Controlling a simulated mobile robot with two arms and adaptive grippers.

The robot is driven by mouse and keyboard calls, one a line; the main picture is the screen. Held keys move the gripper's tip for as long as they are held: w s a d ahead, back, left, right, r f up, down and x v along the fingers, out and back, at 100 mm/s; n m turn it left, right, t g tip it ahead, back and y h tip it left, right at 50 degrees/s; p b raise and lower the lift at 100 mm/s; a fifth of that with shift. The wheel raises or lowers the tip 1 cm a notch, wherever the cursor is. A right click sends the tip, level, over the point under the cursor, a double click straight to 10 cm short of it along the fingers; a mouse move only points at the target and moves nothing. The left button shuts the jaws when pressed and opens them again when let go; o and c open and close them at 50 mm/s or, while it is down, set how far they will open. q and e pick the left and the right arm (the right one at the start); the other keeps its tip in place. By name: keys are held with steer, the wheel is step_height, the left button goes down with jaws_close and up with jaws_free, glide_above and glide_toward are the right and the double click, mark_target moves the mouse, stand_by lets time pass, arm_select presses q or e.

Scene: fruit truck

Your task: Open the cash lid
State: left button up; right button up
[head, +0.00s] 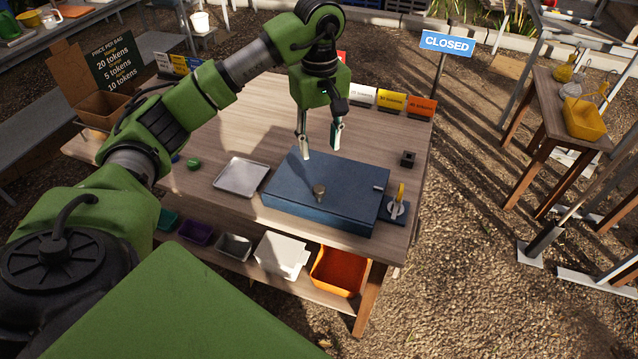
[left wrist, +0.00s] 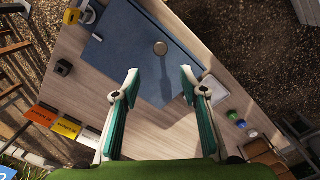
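The cash box is a flat blue box on the wooden table, and its lid (head: 345,190) is closed. A round brass-coloured knob (head: 319,191) stands on the lid near its front. The lid (left wrist: 140,50) and knob (left wrist: 160,48) also show in the left wrist view. My left gripper (head: 321,150) is above the back part of the box, pointing down, with its fingers apart and nothing between them. In the left wrist view its fingertips (left wrist: 160,78) are spread on either side of the lid's edge area. My right gripper is in neither view.
A metal tray (head: 241,177) lies left of the box. A small stand with a yellow piece (head: 400,194) is at its right, and a small dark block (head: 408,159) lies behind. Coloured signs (head: 391,100) line the back edge. Bins, including an orange one (head: 340,270), sit on the lower shelf.

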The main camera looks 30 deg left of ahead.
mark_target(319, 187)
arm_select(q)
step_height(319, 187, down, 14)
steer(key=p, duration=0.3)
steer(key=shift+r, duration=0.15)
jaws_close()
steer(key=shift+a, duration=0.1)
